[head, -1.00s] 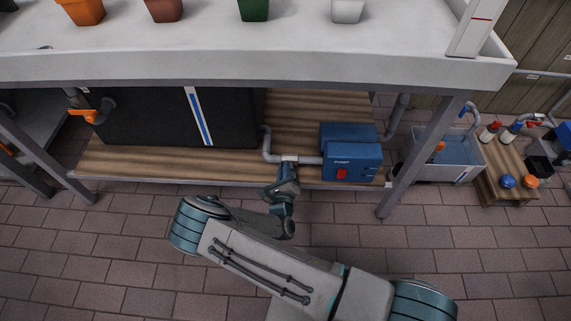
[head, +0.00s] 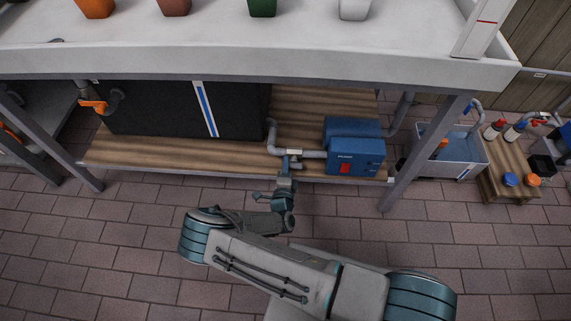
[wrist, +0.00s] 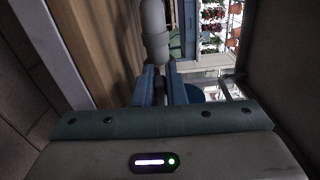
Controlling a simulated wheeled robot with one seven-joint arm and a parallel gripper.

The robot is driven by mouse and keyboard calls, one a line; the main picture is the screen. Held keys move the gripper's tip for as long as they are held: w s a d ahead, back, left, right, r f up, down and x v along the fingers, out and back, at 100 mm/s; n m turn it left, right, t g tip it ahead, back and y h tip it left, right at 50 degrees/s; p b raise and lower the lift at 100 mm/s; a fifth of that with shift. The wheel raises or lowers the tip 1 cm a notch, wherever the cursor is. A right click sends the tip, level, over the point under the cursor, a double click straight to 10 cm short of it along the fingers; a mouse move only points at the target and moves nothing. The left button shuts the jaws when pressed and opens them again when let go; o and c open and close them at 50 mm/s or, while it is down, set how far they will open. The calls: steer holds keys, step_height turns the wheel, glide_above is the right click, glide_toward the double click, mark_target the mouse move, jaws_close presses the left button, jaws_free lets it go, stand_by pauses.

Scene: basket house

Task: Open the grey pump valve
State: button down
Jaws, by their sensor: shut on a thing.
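The blue pump (head: 355,152) sits on the wooden lower shelf under the white bench. A grey pipe (head: 308,154) runs left from it and bends upward. The grey valve (head: 293,153) is on this pipe, with its small handle toward my gripper. My gripper (head: 286,172) reaches in from the front and is shut on the valve handle. In the wrist view the fingers (wrist: 161,84) close around the thin grey handle below the pipe (wrist: 155,32). The fingers hide most of the handle, so its exact angle is hard to tell.
A black tank (head: 160,110) stands on the shelf to the left, with an orange-handled valve (head: 93,106). A bench leg (head: 425,150) stands right of the pump. A water bin (head: 448,153) and small wooden table (head: 500,180) lie beyond it. The brick floor in front is clear.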

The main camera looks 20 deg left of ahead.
steer(key=shift+d+f+n, duration=0.1)
steer(key=shift+f+n, duration=0.05)
steer(key=shift+n, duration=0.15)
stand_by(0.4)
steer(key=c, duration=1.5)
jaws_free()
steer(key=shift+s, duration=0.1)
steer(key=p+v, duration=0.3)
steer(key=v, duration=1)
steer(key=shift+s, duration=0.35)
